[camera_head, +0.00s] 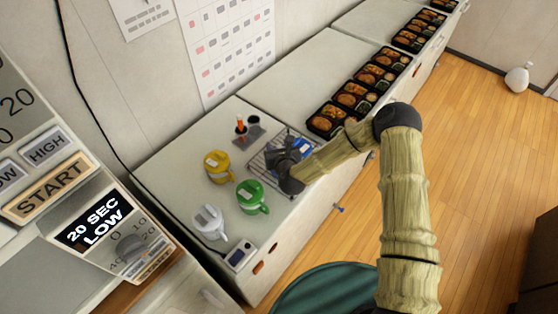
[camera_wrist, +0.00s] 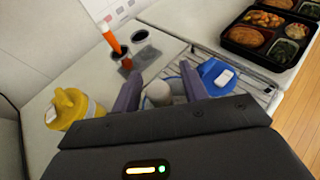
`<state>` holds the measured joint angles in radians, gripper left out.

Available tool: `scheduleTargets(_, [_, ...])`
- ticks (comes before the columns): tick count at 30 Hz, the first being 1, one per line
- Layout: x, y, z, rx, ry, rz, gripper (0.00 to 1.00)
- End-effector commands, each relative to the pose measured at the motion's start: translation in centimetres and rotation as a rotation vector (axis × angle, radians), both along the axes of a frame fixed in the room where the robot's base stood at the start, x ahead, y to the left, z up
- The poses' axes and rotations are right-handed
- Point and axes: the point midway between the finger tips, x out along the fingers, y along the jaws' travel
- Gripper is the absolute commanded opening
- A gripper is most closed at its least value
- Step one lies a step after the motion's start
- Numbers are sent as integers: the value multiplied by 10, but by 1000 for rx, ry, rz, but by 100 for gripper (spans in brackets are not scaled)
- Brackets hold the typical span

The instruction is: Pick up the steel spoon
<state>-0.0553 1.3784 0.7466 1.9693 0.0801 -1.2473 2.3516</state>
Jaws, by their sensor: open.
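I cannot make out the steel spoon in either view; it may be hidden or too small to tell. My gripper (camera_head: 292,160) is over the wire rack (camera_head: 264,161) on the counter, and hides part of it. In the wrist view my gripper (camera_wrist: 161,82) is open, its two dark fingers apart. A pale round object (camera_wrist: 158,92) and a blue-lidded container (camera_wrist: 216,76) show between and beside the fingers. I cannot tell whether the fingers touch either. The wire rack also shows in the wrist view (camera_wrist: 262,92) at right.
Bento trays (camera_head: 327,121) line the counter's far right.

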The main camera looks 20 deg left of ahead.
Motion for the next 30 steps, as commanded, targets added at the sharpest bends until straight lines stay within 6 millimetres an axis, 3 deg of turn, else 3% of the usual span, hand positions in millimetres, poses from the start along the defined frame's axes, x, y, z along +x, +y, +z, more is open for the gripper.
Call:
scheduleTargets(1, [0,0,0,0,0,0,40])
scheduleTargets(7, [0,0,0,0,0,0,1])
scheduleTargets(20, [1,0,5,1,-3,0,0])
scheduleTargets(26, [1,-1,27,1,-5,-1,0])
scheduleTargets(30, [1,-1,52,2,-5,0,0])
